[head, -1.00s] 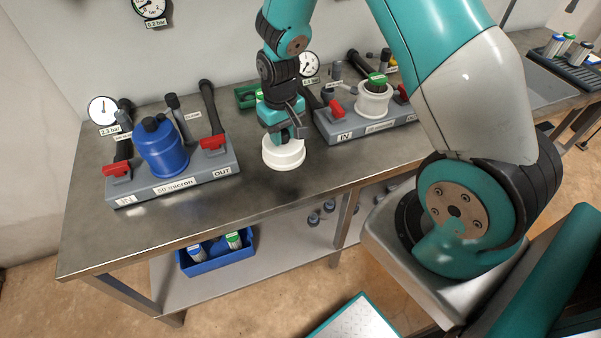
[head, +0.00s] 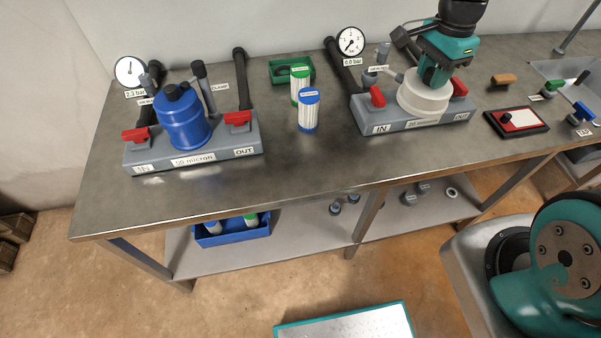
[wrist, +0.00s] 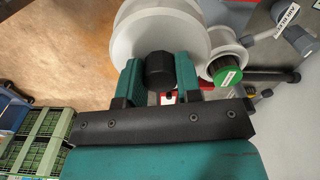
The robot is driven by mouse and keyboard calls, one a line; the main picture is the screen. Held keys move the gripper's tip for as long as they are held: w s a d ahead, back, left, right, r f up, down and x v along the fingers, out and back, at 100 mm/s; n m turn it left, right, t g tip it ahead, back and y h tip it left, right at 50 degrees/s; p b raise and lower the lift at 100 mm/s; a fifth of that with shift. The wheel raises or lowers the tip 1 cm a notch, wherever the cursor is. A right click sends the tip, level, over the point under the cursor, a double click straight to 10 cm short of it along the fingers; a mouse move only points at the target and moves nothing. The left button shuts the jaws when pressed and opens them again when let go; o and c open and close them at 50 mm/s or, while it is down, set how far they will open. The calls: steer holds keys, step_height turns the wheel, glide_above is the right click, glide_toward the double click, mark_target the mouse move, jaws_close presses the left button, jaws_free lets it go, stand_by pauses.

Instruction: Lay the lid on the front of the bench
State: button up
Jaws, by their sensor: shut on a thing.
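My gripper (head: 433,80) is shut on the black knob (wrist: 160,70) of the white round lid (head: 424,104). In the head view the lid covers the middle of the right-hand grey manifold (head: 400,124); its height above it is hard to judge. In the wrist view the lid (wrist: 160,28) hangs upright from the fingers, and just right of it is the open white housing (wrist: 211,70) holding a green-capped cartridge (wrist: 226,71). In the head view this housing is hidden. The front of the bench (head: 300,178) is bare steel.
A manifold with a blue housing (head: 183,122) stands at the left. A blue-topped cartridge (head: 308,112) and a green-topped one (head: 299,84) stand between the manifolds, before a green tray (head: 283,68). A red-and-white panel (head: 518,120) lies right of the right manifold.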

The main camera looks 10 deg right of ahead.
steer(key=shift+s+d+r+m, duration=0.1)
steer(key=shift+d+r+m, duration=0.1)
steer(key=shift+r+m, duration=0.25)
steer(key=shift+s+d+r+m, duration=0.1)
steer(key=shift+d+r+m, duration=0.1)
steer(key=shift+m, duration=0.45)
step_height(320, 180, down, 20)
steer(key=shift+w+f+p, duration=0.1)
steer(key=shift+p, duration=1.15)
steer(key=shift+f, duration=0.1)
steer(key=o, duration=1)
